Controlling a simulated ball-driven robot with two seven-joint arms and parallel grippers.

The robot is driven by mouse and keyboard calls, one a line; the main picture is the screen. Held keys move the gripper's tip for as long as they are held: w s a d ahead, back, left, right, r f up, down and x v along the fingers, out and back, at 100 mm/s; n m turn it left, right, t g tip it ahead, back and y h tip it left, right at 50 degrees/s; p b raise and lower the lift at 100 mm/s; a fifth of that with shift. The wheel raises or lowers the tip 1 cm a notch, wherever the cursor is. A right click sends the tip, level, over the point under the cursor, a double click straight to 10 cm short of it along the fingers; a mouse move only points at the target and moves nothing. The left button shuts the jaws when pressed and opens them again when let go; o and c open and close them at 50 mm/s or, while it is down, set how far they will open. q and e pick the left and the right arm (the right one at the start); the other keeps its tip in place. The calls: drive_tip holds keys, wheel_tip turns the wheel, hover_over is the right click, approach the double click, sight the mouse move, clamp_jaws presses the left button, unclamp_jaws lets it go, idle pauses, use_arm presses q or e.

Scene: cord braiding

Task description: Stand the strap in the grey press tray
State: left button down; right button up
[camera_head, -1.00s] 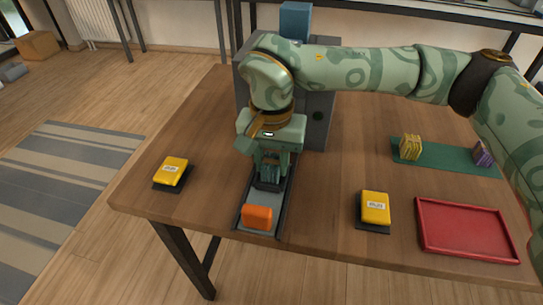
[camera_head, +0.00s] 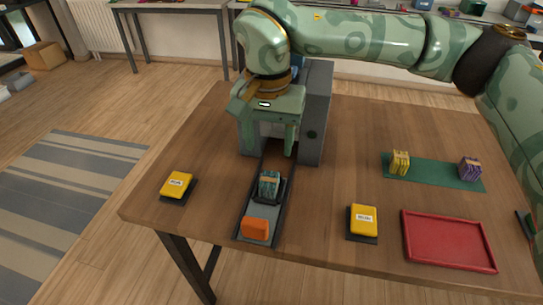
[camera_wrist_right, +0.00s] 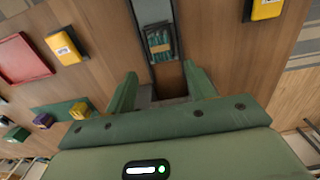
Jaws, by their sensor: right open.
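The strap, a teal-and-dark striped bundle (camera_head: 269,184), stands upright in a black holder in the grey press tray (camera_head: 259,211). It also shows in the wrist view (camera_wrist_right: 160,41). The tray is a long channel with dark side rails, running out from the grey press (camera_head: 317,122). An orange block (camera_head: 255,228) sits at its front end. My right gripper (camera_head: 264,138) is open and empty, above and behind the strap, apart from it. In the wrist view its two fingers (camera_wrist_right: 160,83) are wide apart with nothing between them. My left gripper is not in view.
Yellow buttons on dark bases stand left (camera_head: 177,184) and right (camera_head: 363,219) of the tray. A green mat (camera_head: 435,174) holds a yellow striped bundle (camera_head: 400,162) and a purple one (camera_head: 470,168). A red tray (camera_head: 449,241) lies front right. The table between is clear.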

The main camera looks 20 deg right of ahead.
wheel_tip(320, 180, up, 3)
drive_tip(key=shift+f+p, duration=0.1)
drive_tip(key=shift+p, duration=0.25)
